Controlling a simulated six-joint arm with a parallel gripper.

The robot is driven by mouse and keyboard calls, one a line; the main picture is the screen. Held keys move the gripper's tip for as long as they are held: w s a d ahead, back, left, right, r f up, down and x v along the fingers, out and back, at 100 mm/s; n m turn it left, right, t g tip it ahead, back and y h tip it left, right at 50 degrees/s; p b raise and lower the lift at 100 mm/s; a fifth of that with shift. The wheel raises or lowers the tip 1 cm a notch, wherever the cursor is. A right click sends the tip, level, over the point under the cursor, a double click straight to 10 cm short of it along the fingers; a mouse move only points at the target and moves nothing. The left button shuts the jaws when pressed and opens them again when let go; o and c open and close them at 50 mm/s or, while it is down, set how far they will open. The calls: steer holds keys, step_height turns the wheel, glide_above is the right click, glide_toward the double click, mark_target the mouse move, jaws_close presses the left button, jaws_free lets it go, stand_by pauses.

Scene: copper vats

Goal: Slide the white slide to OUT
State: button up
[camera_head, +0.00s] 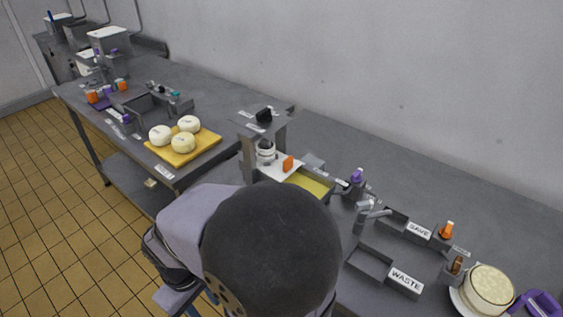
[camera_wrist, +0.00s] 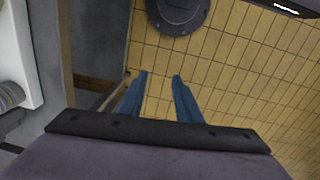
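The white slide (camera_head: 276,168) is a flat white plate under a grey stand (camera_head: 250,140) on the counter. An orange knob (camera_head: 288,163) sits at its right side, and a small white round container (camera_head: 266,152) stands at its left. A yellow-floored tray (camera_head: 310,184) lies just right of it. I cannot read any OUT mark. My gripper (camera_wrist: 159,78) shows two blue fingers apart with only floor tiles between them. It is empty and points down beside the counter. In the head view my arm hides most of it. A white edge (camera_wrist: 22,45) at the left of the wrist view may be the slide.
A yellow board (camera_head: 207,148) with white round cheeses lies left of the stand. To the right are grey bins labelled SAVE (camera_head: 419,230) and WASTE (camera_head: 406,279), a tap (camera_head: 365,212) and a cheese on a plate (camera_head: 489,285). Open tiled floor (camera_head: 60,190) lies at left.

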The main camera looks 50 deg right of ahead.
steer(key=shift+w+d+r+n+h+p, duration=0.65)
steer(key=shift+w+d+n+h, duration=1.85)
steer(key=shift+d, duration=5.15)
steer(key=shift+w+d+r+n+h+p, duration=0.65)
steer(key=shift+w+d+n+h, duration=1.85)
steer(key=shift+d, duration=5.2)
steer(key=shift+w+d+r+n+h+p, duration=0.4)
steer(key=shift+w+d+r+n+h, duration=0.65)
steer(key=shift+d+n, duration=4.6)
steer(key=d+m, duration=0.4)
steer(key=shift+w+f+h, duration=0.15)
steer(key=shift+f+h, duration=0.1)
jaws_close()
